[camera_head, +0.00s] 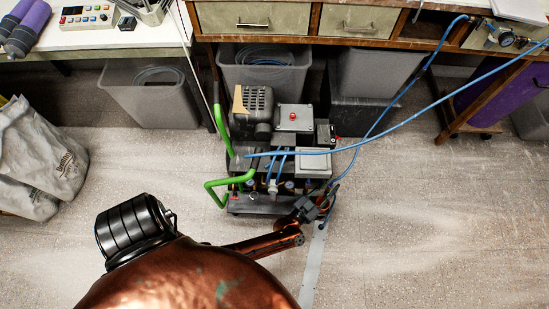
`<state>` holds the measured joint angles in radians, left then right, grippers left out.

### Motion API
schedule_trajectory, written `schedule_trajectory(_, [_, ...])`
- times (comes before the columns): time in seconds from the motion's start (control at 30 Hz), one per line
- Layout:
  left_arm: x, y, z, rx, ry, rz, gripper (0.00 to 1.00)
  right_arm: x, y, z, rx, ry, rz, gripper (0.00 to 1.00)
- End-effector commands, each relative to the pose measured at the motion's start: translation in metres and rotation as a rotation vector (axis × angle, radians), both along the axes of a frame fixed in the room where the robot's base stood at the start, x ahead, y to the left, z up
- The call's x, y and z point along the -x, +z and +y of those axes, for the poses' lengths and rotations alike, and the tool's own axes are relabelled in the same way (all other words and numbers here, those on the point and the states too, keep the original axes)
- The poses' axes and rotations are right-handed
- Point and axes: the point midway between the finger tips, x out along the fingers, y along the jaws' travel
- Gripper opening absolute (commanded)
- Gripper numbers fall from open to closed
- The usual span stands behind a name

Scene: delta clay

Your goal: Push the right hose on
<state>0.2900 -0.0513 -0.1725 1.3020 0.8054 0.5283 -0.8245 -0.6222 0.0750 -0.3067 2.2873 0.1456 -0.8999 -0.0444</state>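A dark machine (293,118) with green handles (214,184) stands on the floor at the middle. One long blue hose (420,110) crosses from the upper right to the top of the machine. Another blue hose (368,135) hangs from the bench and comes down along the machine's right side to my gripper. Short blue tubes (273,164) and small fittings sit at the machine's front. My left gripper (316,205) is at the machine's front right corner, beside the lower part of the hanging hose. Its fingers are small and dark, and I cannot tell whether they hold the hose. My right gripper is out of view.
A bench with drawers (358,22) runs along the back, with grey bins (150,95) under it. Grey sacks (42,160) stand at the left. A purple cylinder (488,95) is at the right. The floor at the right is clear.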

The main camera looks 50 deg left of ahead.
Motion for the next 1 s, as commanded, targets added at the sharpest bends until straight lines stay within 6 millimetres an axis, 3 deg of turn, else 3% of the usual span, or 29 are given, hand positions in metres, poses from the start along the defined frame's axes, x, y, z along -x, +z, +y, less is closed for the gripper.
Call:
schedule_trajectory(0.2, [-0.001,0.035,0.001,0.001,0.000,-0.009,0.23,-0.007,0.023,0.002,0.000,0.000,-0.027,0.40])
schedule_trajectory(0.63, [0.082,0.031,-0.010,0.000,0.000,-0.001,0.23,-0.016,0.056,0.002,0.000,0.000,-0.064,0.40])
schedule_trajectory(0.73, [0.098,0.008,-0.004,0.002,-0.032,0.026,0.23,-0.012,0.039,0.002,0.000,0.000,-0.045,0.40])
schedule_trajectory(1.0, [0.139,-0.021,0.003,0.012,-0.108,0.089,0.23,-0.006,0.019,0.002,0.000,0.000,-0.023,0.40])
